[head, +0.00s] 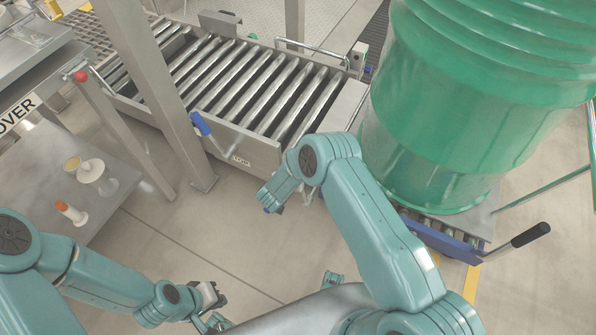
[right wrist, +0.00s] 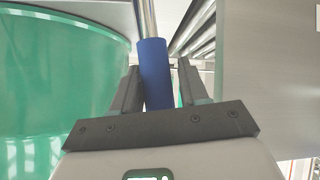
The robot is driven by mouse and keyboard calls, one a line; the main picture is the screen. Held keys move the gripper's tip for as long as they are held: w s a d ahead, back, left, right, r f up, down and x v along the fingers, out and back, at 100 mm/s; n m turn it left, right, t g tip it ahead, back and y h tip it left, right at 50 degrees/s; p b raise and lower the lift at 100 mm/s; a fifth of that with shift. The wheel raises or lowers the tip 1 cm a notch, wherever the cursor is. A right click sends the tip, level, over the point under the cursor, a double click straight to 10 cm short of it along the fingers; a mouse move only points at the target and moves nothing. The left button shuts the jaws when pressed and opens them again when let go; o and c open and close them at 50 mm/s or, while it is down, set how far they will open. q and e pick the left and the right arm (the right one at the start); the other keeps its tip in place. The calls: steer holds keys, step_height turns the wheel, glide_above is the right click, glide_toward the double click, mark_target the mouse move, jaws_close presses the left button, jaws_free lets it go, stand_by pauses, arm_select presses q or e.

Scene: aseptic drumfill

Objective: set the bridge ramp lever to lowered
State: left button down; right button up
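A lever with a blue grip (right wrist: 154,72) on a bare metal rod fills the middle of the right wrist view. My right gripper (right wrist: 160,88) has one finger on each side of this grip and appears closed on it, though a thin gap shows along one side. In the head view my right gripper (head: 275,195) is low beside the roller conveyor's near end, left of the green drum; a small blue end shows under it. The ramp itself is mostly hidden by my right arm. My left gripper (head: 212,302) is low at the bottom, away from the lever; its finger opening is unclear.
Another blue-handled lever (head: 200,123) stands on the side of the roller conveyor (head: 235,150). The large green drum (head: 470,110) stands right of my right arm. A black-handled bar (head: 530,235) sticks out at right. A steel table (head: 125,180) with small items is at left.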

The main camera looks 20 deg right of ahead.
steer(key=shift+o, duration=0.8)
steer(key=shift+w, duration=0.15)
steer(key=shift+r, duration=0.1)
steer(key=p+v, duration=0.4)
steer(key=v, duration=1.2)
steer(key=shift+p, duration=0.35)
steer(key=shift+a+r, duration=0.1)
